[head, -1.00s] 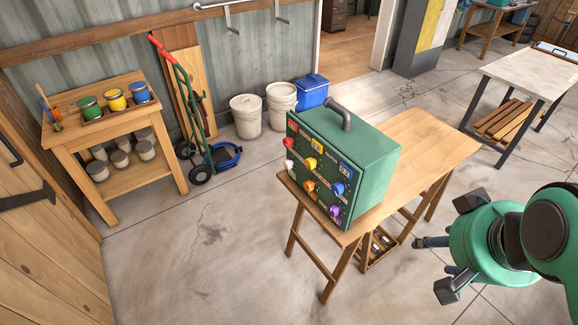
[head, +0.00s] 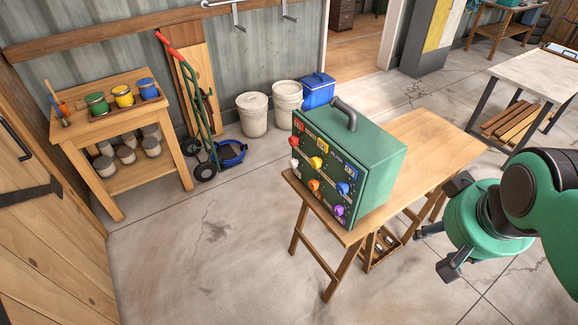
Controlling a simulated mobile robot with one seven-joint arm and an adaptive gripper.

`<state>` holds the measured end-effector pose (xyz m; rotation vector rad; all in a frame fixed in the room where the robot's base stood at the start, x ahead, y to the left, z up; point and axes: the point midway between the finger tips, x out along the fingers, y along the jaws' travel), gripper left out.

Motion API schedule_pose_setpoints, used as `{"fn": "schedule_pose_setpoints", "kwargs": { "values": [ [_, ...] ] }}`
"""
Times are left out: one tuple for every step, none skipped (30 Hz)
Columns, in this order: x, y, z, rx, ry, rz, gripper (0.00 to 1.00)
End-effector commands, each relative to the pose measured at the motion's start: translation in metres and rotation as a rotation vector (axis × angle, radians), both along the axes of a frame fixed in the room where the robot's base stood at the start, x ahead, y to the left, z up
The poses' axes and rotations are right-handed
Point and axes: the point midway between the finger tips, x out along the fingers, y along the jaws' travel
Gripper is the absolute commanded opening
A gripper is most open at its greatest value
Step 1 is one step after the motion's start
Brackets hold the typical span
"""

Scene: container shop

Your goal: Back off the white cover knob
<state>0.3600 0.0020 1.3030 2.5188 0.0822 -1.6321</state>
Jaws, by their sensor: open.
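A green box (head: 372,160) with a dark top handle stands on a wooden sawhorse table. Its front panel faces left and carries several coloured knobs. The white cover knob (head: 294,163) is small, at the panel's left edge below a red knob (head: 294,142). My gripper (head: 440,231) is open and empty, to the right of the box beyond the table's near edge. It is well apart from the white knob and touches nothing that I can see.
The sawhorse table (head: 425,150) lies between my gripper and the panel side. A paint bench (head: 128,180) with cans stands at the left. A hand truck (head: 193,110) and white buckets (head: 252,115) line the wall. The floor left of the box is clear.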

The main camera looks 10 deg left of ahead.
Motion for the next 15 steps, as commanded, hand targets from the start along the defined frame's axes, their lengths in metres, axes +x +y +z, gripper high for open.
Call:
{"fn": "schedule_pose_setpoints", "kwargs": {
  "values": [
    [0.010,0.002,-0.002,-0.022,0.022,0.032,0.53],
    [0.015,0.003,-0.004,-0.036,0.034,0.051,0.53],
    [0.022,0.004,-0.007,-0.056,0.051,0.080,0.53],
    [0.028,0.005,-0.008,-0.070,0.061,0.101,0.53],
    [0.034,0.006,-0.010,-0.086,0.074,0.121,0.53],
    [0.041,0.007,-0.013,-0.106,0.089,0.152,0.53],
    [0.047,0.009,-0.016,-0.120,0.102,0.174,0.53],
    [0.053,0.010,-0.019,-0.137,0.114,0.196,0.53],
    [0.061,0.012,-0.021,-0.156,0.128,0.226,0.53],
    [0.066,0.014,-0.025,-0.170,0.141,0.249,0.53],
    [0.072,0.015,-0.028,-0.186,0.153,0.272,0.53],
    [0.080,0.018,-0.032,-0.204,0.167,0.302,0.53],
    [0.085,0.020,-0.036,-0.219,0.180,0.326,0.53],
    [0.091,0.022,-0.039,-0.235,0.190,0.349,0.53],
    [0.099,0.025,-0.044,-0.252,0.207,0.380,0.53]
  ]
}}
